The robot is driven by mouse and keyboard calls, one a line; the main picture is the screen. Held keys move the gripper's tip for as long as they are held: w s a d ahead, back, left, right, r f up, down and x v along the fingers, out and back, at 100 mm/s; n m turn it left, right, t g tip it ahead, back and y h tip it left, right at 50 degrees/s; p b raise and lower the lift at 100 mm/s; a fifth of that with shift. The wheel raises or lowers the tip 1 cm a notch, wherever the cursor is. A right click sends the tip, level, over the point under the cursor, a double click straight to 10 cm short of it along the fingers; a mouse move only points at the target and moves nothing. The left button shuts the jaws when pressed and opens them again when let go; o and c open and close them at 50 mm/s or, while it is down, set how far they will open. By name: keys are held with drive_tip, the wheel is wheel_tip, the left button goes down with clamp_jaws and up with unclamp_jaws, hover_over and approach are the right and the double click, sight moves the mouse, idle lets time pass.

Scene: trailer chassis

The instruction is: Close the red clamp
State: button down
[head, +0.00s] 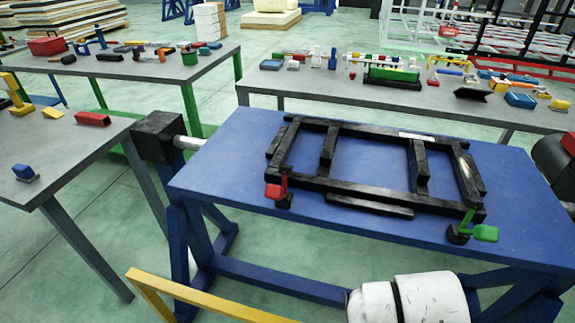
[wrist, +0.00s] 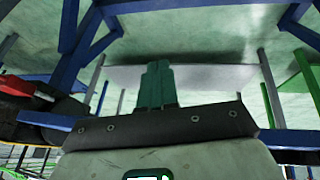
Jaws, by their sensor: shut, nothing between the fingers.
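The red clamp (head: 275,191) sits at the near left corner of a black chassis frame (head: 350,190) on a blue table (head: 225,170). Its red handle stands beside a thin upright red part, on a small dark base. I cannot tell from this view whether the clamp is open or shut. A green clamp (head: 485,233) sits at the frame's near right corner, its handle pointing right. My gripper (wrist: 157,68) shows in the wrist view with its dark green fingers together and nothing between them. The head view does not show the gripper, so its distance to the red clamp is unclear.
A grey table (head: 400,97) with many small parts stands behind the blue one. Two more grey tables (head: 60,150) (head: 130,68) stand at the left. A yellow bar (head: 205,298) crosses the lower left. A red part (wrist: 15,87) shows at the wrist view's left edge.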

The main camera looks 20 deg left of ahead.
drive_tip(key=w+a+r+t+y+p, duration=0.2)
drive_tip(key=a+r+t, duration=0.1)
drive_tip(key=a+r, duration=2.3)
drive_tip(key=shift+w+a, duration=0.35)
drive_tip(key=shift+a, duration=0.9)
drive_tip(key=p, duration=0.3)
approach(284, 173)
drive_tip(key=x, duration=0.5)
drive_tip(key=shift+s+f, duration=0.2)
drive_tip(key=shift+f, duration=0.1)
drive_tip(key=shift+w+f, duration=0.4)
drive_tip(key=shift+w, duration=0.2)
drive_tip(key=shift+w, duration=0.1)
